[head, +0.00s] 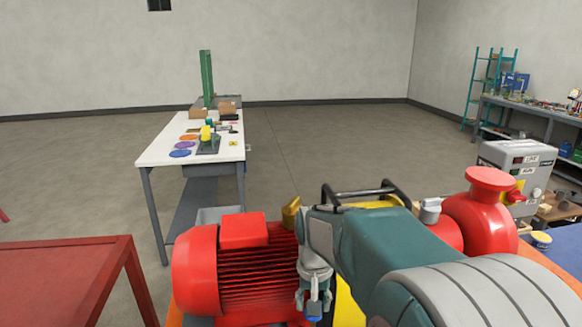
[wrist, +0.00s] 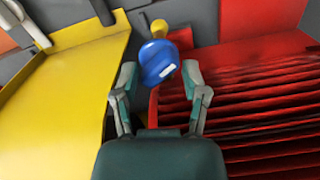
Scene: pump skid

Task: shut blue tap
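The blue tap shows in the wrist view as a rounded blue handle (wrist: 157,60) with a white label, in front of a small brass-coloured part (wrist: 159,28). My gripper (wrist: 159,72) is open, one finger on each side of the handle's near end. Gaps show between the fingers and the handle in the picture; I cannot tell the depth between them. In the head view my arm hangs over the pump skid, and a small blue patch shows below its end; I cannot tell whether it is the tap.
A red ribbed motor (head: 235,270) lies left of my arm; its fins (wrist: 240,110) fill the wrist view's right side. A yellow guard (wrist: 70,80) is close on the left. A red flanged pump (head: 485,210) and grey control box (head: 515,160) stand right.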

